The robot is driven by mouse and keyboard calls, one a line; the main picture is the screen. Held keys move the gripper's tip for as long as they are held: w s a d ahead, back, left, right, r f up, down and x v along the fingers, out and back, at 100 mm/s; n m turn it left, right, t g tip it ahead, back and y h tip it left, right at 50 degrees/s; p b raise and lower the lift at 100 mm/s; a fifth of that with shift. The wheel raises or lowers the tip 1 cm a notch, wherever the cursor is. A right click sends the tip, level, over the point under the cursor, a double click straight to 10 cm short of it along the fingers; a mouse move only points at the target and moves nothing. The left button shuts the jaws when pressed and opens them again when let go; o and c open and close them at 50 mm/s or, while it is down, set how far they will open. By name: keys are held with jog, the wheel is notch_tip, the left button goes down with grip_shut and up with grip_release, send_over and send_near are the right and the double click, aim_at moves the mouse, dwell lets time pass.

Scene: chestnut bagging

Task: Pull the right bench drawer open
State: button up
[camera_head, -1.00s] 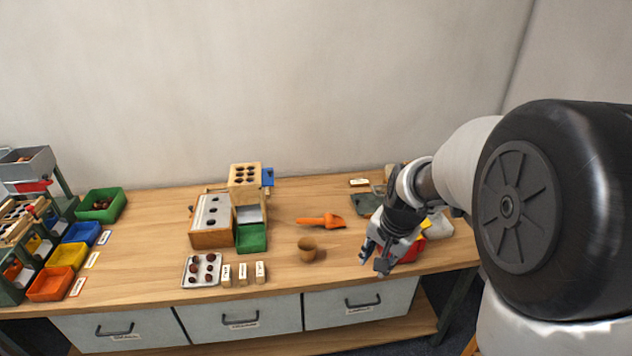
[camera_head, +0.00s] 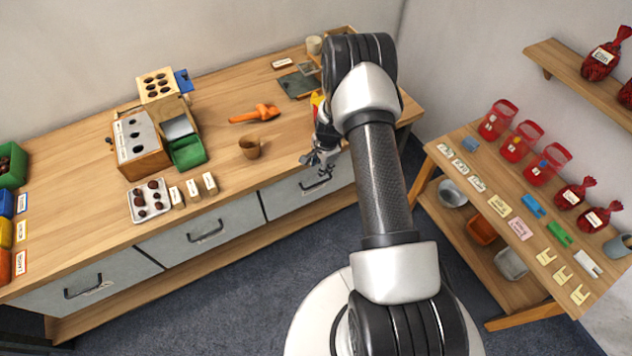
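The right bench drawer (camera_head: 283,196) is a grey front under the right end of the wooden bench. It looks shut, flush with the drawers beside it. Its dark bar handle (camera_head: 318,182) shows just below the bench edge. My gripper (camera_head: 318,163) is above and close to this handle, at the bench's front edge. Its dark fingers look spread apart and hold nothing that I can see. I cannot tell whether a fingertip touches the handle. My own arm hides the far right end of the drawer area.
The middle drawer (camera_head: 170,246) and left drawer (camera_head: 40,300) are shut. A side table (camera_head: 480,205) with red bags is at the right. Dark carpet (camera_head: 250,290) before the drawers is free.

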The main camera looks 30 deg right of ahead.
aim_at(316, 184)
jog(key=w+f+b, duration=0.1)
jog(key=f, duration=0.3)
jog(key=f+b, duration=0.1)
jog(key=f, duration=0.4)
jog(key=w+f+b, duration=0.1)
jog(key=f+b, duration=0.1)
jog(key=f, duration=0.2)
jog(key=shift+w+a+f, duration=0.1)
jog(key=shift+w+f, duration=0.2)
grip_shut()
